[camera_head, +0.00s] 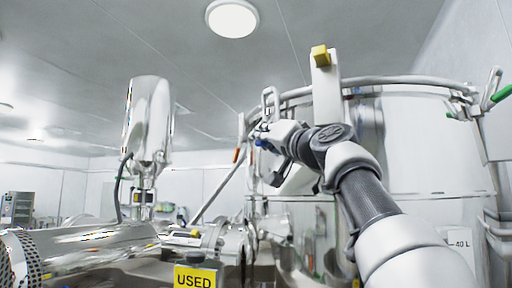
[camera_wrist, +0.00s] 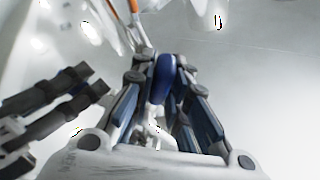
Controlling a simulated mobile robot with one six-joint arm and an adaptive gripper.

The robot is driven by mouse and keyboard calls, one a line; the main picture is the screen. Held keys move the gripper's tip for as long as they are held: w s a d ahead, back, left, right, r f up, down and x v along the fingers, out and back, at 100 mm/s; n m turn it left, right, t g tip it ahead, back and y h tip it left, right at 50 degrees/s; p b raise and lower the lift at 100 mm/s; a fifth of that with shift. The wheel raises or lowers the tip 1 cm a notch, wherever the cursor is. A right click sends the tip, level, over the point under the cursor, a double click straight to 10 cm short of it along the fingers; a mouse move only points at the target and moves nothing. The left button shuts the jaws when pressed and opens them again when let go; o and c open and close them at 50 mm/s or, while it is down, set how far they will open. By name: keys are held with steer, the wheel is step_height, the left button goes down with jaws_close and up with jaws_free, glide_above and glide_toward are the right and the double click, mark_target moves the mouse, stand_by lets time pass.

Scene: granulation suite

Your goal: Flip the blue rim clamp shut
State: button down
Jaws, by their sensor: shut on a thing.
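The blue rim clamp's handle (camera_wrist: 163,78) stands between the two fingers of my gripper (camera_wrist: 162,66) in the wrist view, and the fingers are shut on it. In the head view my gripper (camera_head: 264,139) is at the left side of the large steel vessel (camera_head: 425,150), just below its rim. Only a small patch of the blue handle (camera_head: 262,144) shows there, at the fingers. The rest of the blue clamp is mostly hidden by my gripper, so I cannot tell how far it is closed.
An orange-handled clamp (camera_head: 236,156) is close on the left. A green-handled clamp (camera_head: 501,94) sticks out at the far right rim. A pale upright bar with a yellow end (camera_head: 321,56) rises behind my wrist. Steel pipework (camera_head: 100,245) and a yellow USED sign (camera_head: 195,279) are lower left.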

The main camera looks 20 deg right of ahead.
steer(key=shift+d+f+n+b, duration=0.2)
steer(key=shift+n+b, duration=0.15)
steer(key=shift+n, duration=0.35)
steer(key=shift+y, duration=0.4)
steer(key=shift+r, duration=0.1)
steer(key=c, duration=1.8)
jaws_free()
steer(key=shift+c, duration=0.2)
steer(key=v, duration=1.2)
steer(key=shift+w+a, duration=0.1)
